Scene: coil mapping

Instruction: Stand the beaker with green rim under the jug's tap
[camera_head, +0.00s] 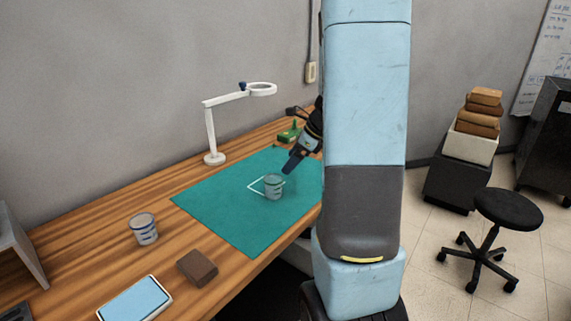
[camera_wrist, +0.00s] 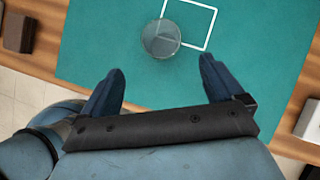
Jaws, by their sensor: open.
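A clear beaker (camera_head: 274,187) stands upright on the green mat (camera_head: 215,200), overlapping the white square outline. It also shows in the wrist view (camera_wrist: 160,39), at the outline's lower-left corner. A second clear beaker (camera_head: 143,229) with bluish bands stands on the bare wood at the left. I cannot tell for sure which rim is green. My gripper (camera_head: 289,167) is above the mat, close to the first beaker. In the wrist view my gripper (camera_wrist: 161,67) is open and empty, with that beaker ahead of the gap between its fingers. I see no jug or tap clearly.
A white ring lamp (camera_head: 213,158) stands behind the mat. A small green object (camera_head: 289,134) is at the back, partly behind my arm. A brown block (camera_head: 197,267) and a blue-topped white box (camera_head: 134,300) lie at the front. The mat's left part is clear.

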